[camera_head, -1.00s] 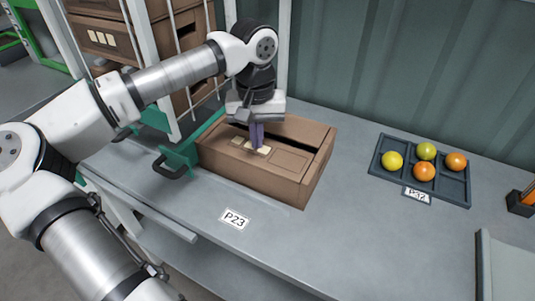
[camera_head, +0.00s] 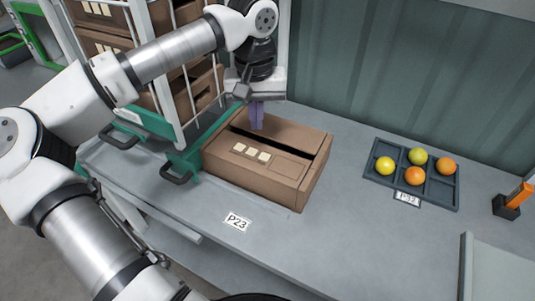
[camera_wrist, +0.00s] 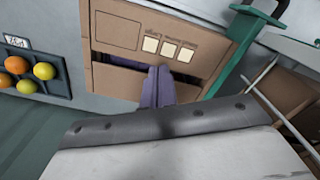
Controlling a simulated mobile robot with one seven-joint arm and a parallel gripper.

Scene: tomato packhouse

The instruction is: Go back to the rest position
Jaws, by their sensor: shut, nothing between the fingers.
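My gripper (camera_head: 257,116) is shut and empty, its purple fingers pointing down above the back part of a brown cardboard box (camera_head: 246,172). In the wrist view, the closed fingers (camera_wrist: 157,87) show in front of the same box (camera_wrist: 118,76). The box sits on the grey bench (camera_head: 290,246) behind the P23 label (camera_head: 237,222). Its top has a dark slot along the back and several pale square stickers (camera_head: 251,151). The inside of the box is mostly hidden.
A dark tray (camera_head: 442,192) with two yellow-green and two orange tomatoes stands to the right, by another label (camera_head: 407,199). A green-framed rack (camera_head: 186,165) with brown boxes stands left. A small orange-topped holder (camera_head: 508,208) is far right. The bench front is clear.

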